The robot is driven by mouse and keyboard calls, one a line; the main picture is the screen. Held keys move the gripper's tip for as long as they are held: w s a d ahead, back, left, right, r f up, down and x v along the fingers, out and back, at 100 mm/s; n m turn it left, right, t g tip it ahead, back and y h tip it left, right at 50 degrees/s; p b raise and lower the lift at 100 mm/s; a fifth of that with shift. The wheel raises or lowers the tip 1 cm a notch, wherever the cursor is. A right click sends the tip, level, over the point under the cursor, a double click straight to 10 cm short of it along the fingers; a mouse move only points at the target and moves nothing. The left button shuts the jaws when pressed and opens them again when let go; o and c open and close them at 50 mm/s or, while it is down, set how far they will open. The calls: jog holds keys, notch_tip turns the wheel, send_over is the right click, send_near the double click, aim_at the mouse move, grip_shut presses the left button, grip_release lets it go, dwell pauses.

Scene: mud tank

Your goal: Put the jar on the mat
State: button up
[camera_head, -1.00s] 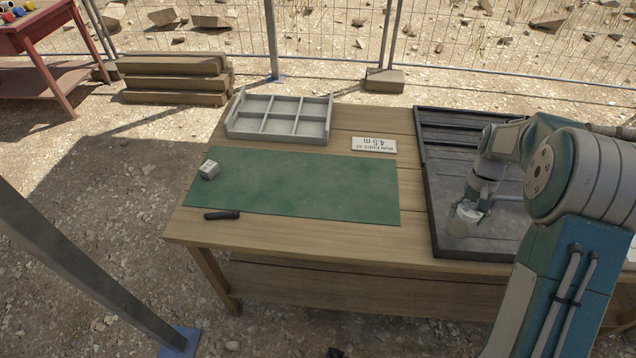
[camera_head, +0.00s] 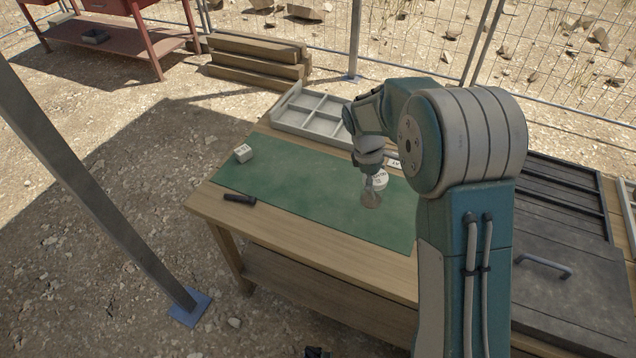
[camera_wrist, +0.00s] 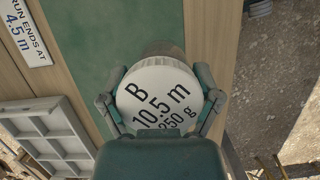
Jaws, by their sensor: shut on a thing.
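The jar (camera_head: 371,199) is clear with a white lid, and my gripper (camera_head: 371,184) holds it over the right part of the green mat (camera_head: 300,183). In the wrist view the lid of the jar (camera_wrist: 158,92) faces the camera and reads "B 10.5 m 250 g". The fingers of my gripper (camera_wrist: 161,108) are shut on either side of the lid. The mat (camera_wrist: 82,28) shows behind it. The jar looks roughly upright; I cannot tell whether its base touches the mat.
A small white labelled block (camera_head: 243,153) and a black cylinder (camera_head: 239,200) lie at the left of the mat. A grey divided tray (camera_head: 309,116) stands behind it, near a distance sign (camera_wrist: 25,33). A dark tray with a handled lid (camera_head: 560,235) is at right. The mat's middle is clear.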

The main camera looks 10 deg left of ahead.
jog(key=s+a+r+n+t, duration=0.1)
jog(key=a+r+n+t, duration=0.15)
jog(key=a+n, duration=0.55)
jog(key=shift+n, duration=0.9)
jog(key=d+f, duration=0.1)
jog(key=d, duration=0.2)
jog(key=d+f, duration=0.2)
jog(key=d, duration=0.1)
jog(key=w+d+f, duration=0.1)
jog(key=d, duration=0.3)
jog(key=shift+w+f, duration=0.1)
jog(key=shift+f, duration=0.2)
jog(key=x, duration=0.3)
jog(key=d+x, duration=0.1)
jog(key=x, duration=0.2)
jog(key=d+x, duration=0.1)
jog(key=x, duration=0.3)
jog(key=shift+d+r, duration=0.2)
jog(key=shift+r, duration=0.05)
jog(key=o, duration=1.1)
